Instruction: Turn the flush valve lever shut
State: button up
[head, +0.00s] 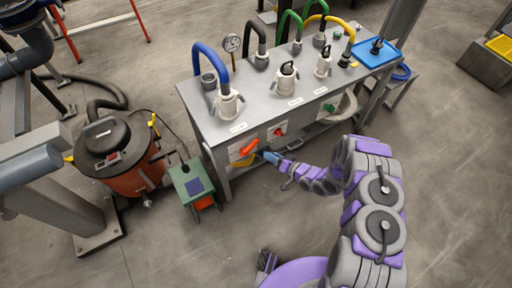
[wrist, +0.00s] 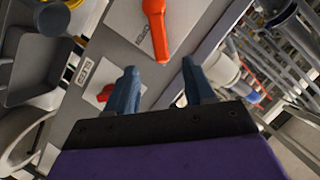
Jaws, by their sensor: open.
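An orange lever (head: 249,147) sits on a pale plate on the bench's front face. In the wrist view the orange lever (wrist: 155,27) reaches down toward the gap between my fingertips, with a label beside it that I cannot read surely. A smaller red lever (head: 279,132) and a green lever (head: 329,108) are farther along the same face; the red lever (wrist: 105,93) also shows in the wrist view. My gripper (head: 269,156), with blue fingers, is just right of the orange lever's end. In the wrist view my gripper (wrist: 159,68) is open and empty; contact with the lever is not clear.
The grey bench (head: 262,92) carries hoses, white fittings and a blue tray (head: 377,52). An orange drum vacuum (head: 122,160) and a small green-topped box (head: 191,184) stand left of it. The floor in front is mostly clear.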

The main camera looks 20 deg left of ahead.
aim_at(255, 145)
jog(key=b+x, duration=0.2)
jog(key=x, duration=0.7)
jog(key=shift+w+f, duration=0.2)
jog(key=shift+w+a+f, duration=0.1)
jog(key=shift+w+a, duration=0.1)
jog(key=shift+a, duration=0.45)
jog(key=shift+d, duration=0.3)
jog(key=shift+c, duration=0.7)
grip_shut()
